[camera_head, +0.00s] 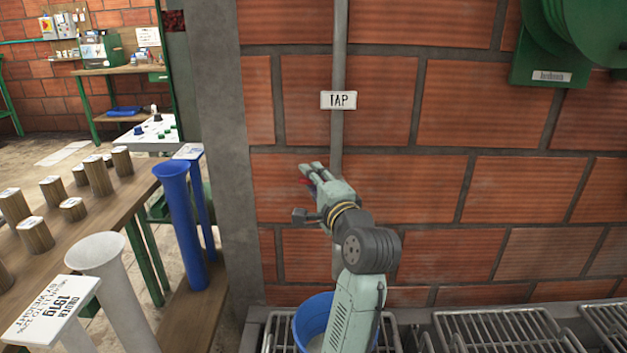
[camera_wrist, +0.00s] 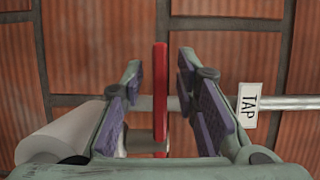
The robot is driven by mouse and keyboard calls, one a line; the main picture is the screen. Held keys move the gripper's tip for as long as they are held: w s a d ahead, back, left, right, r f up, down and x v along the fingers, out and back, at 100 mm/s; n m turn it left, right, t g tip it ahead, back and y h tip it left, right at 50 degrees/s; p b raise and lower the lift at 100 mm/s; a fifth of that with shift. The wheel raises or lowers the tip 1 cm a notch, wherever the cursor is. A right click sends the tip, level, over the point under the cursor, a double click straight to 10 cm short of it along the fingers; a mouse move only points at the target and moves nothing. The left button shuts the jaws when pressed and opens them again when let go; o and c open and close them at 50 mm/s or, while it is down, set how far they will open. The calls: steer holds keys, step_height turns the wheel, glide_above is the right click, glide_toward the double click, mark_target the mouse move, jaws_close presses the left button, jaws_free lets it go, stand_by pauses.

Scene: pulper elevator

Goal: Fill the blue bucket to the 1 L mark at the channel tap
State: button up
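The blue bucket (camera_head: 312,316) stands on a metal grate at the foot of the brick wall, partly hidden by my arm. A pale patch shows inside it; I cannot tell the water level or see the 1 L mark. The tap's red lever (camera_wrist: 160,92) stands between my gripper's fingers in the wrist view, apart from both pads; only a bit of red shows in the head view. My gripper (camera_head: 311,171) is open at the wall pipe, below the white TAP sign (camera_head: 338,100); the sign also shows in the wrist view (camera_wrist: 248,105).
Metal racks (camera_head: 497,329) run along the wall's foot to the right. A green machine (camera_head: 570,40) hangs at upper right. A wooden table (camera_head: 75,225) with several wooden blocks, a tall blue tube (camera_head: 178,225) and a grey funnel tube (camera_head: 110,270) stand at left.

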jaws_close()
stand_by(0.6)
